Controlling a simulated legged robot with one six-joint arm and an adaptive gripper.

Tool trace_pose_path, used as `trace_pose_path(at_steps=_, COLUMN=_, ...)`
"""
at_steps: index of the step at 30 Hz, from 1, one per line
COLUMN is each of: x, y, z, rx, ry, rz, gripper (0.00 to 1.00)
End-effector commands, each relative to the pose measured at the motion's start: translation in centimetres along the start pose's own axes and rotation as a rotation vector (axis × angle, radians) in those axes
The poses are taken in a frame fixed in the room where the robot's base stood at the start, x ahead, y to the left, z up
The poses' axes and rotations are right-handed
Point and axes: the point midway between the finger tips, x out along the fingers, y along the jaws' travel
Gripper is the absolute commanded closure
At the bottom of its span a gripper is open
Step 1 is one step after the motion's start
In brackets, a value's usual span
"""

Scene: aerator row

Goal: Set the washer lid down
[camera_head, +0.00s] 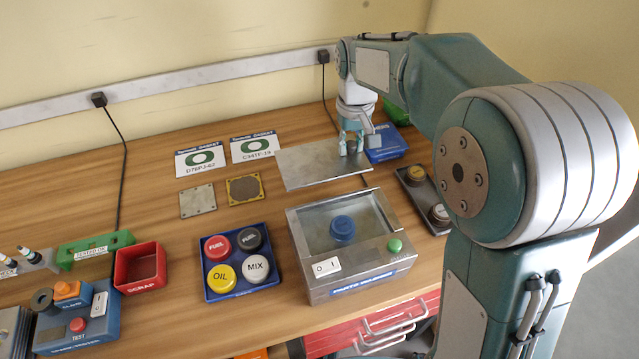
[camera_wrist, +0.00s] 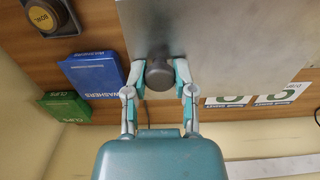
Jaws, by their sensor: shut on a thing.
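The washer lid is a flat grey metal plate (camera_head: 308,166) behind the parts washer. In the wrist view the lid (camera_wrist: 235,45) fills the upper right, with a dark round knob (camera_wrist: 159,74) near its edge. My gripper (camera_head: 351,150) is shut on that knob, one finger on each side, as the wrist view (camera_wrist: 160,80) shows. The lid looks level and low over the bench; I cannot tell whether it touches the wood. The washer (camera_head: 350,287) is an open metal box with a blue round piece (camera_head: 342,228) inside, and a green button on its top edge.
A blue washers bin (camera_head: 386,148) stands close right of the lid. A dark tray (camera_head: 423,195) with round parts lies right of the washer. Label cards (camera_head: 202,160) and two square plates lie left of the lid. A blue tray (camera_head: 240,288) holds several caps. Bare wood lies between.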

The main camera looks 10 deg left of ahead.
Motion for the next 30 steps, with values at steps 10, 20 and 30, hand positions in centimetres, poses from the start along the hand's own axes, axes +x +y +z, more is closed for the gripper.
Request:
trace_pose_path(at_steps=10, x=4.3, y=0.4, z=-1.5, rx=0.013, ry=-0.003, rz=-0.001, gripper=1.0)
trace_pose_path(at_steps=20, x=8.4, y=0.5, z=-1.5, rx=0.013, ry=0.001, rz=-0.001, gripper=1.0)
trace_pose_path(at_steps=30, x=11.5, y=0.5, z=-1.5, rx=0.013, ry=0.002, rz=-0.001, gripper=1.0)
